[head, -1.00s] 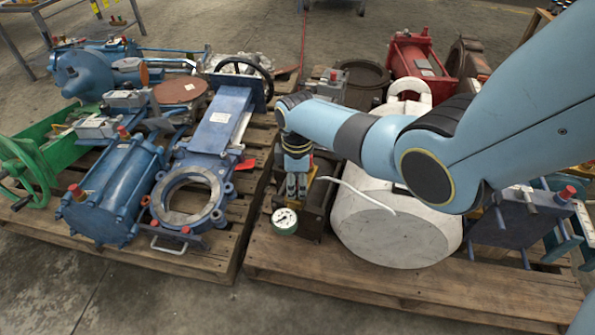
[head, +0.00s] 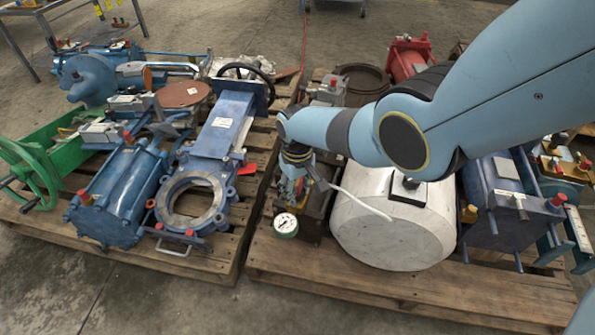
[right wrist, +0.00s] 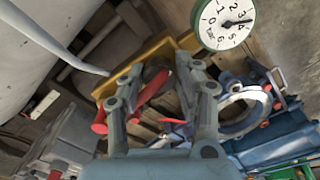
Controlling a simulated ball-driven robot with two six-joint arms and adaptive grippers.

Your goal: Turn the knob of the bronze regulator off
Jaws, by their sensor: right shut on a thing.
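The bronze regulator (right wrist: 112,84) shows as a yellow-brown body in the right wrist view, behind my fingers. A round white dial gauge (head: 286,225) is beside it at the pallet's front; it also shows in the right wrist view (right wrist: 224,20). My right gripper (head: 293,189) is at the regulator from above, its fingers shut around the knob. In the right wrist view its two fingers (right wrist: 160,72) reach to either side of the knob, which is largely hidden between them. A red bar (right wrist: 148,92) shows between the fingers. My left gripper is out of view.
A large white cylinder (head: 390,240) stands close to the right of the regulator, with a thin pale curved rod (head: 362,205) in front. A blue gate valve (head: 218,130) is on the left pallet. A blue boxy unit (head: 505,215) stands farther right. Bare floor lies in front.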

